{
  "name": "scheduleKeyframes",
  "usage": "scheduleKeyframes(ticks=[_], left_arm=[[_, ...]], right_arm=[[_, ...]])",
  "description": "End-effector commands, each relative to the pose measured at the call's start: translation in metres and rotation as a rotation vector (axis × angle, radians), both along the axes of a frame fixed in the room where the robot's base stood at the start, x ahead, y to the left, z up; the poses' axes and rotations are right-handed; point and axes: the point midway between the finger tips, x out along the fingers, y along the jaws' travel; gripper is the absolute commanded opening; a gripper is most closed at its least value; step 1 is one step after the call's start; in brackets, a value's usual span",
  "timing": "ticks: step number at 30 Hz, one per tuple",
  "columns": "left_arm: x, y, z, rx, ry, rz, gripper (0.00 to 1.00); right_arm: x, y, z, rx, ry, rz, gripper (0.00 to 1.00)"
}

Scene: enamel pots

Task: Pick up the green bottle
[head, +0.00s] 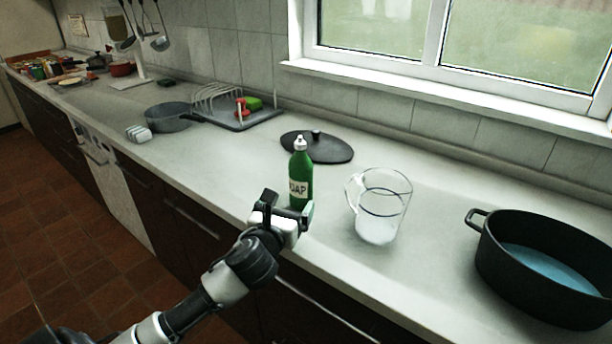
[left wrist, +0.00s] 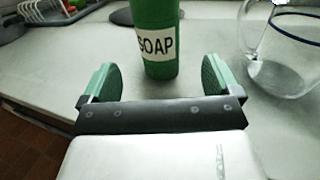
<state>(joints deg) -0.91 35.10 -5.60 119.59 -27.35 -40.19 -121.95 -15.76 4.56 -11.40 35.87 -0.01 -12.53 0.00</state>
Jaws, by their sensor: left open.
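The green bottle (head: 300,172) has a white cap and a white label reading SOAP. It stands upright on the counter near the front edge. Its lower part and label also show in the left wrist view (left wrist: 157,58), where its top is cut off. My left gripper (head: 283,212) is just in front of the bottle in the head view. In the left wrist view its green-padded fingers (left wrist: 158,84) are spread wide, with the bottle ahead of and between them. It holds nothing. My right gripper is not in view.
A clear glass jug (head: 380,206) stands close to the right of the bottle. A black lid (head: 328,150) lies behind it. A black pot (head: 535,270) with blue inside is further right. A grey pan (head: 170,117) and dish rack (head: 236,116) stand to the left.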

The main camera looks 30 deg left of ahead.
Motion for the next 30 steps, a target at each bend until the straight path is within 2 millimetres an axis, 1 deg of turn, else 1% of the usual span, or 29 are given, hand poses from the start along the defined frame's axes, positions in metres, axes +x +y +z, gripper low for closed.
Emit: scheduleKeyframes(ticks=[3,6,9,14,18,22,25,30], left_arm=[[0.02,0.005,0.001,-0.001,-0.002,0.001,0.92],[0.034,0.009,0.0,-0.003,0.0,0.002,0.92],[0.043,0.01,-0.001,-0.003,-0.001,0.0,0.92],[0.055,0.014,-0.003,-0.004,0.001,0.001,0.92],[0.075,0.021,-0.006,-0.007,-0.001,0.001,0.92],[0.09,0.025,-0.006,-0.004,0.0,0.001,0.92],[0.095,0.026,-0.006,-0.003,0.001,0.0,0.92],[0.095,0.026,-0.007,-0.002,0.001,-0.001,0.92]], right_arm=[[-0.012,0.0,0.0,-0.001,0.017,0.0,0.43],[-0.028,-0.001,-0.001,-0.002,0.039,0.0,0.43],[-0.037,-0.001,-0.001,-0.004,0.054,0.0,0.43],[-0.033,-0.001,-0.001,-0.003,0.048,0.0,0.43],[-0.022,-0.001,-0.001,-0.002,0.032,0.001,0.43],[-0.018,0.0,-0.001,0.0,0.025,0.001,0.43],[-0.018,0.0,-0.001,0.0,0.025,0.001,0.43],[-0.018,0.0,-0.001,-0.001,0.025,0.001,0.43]])
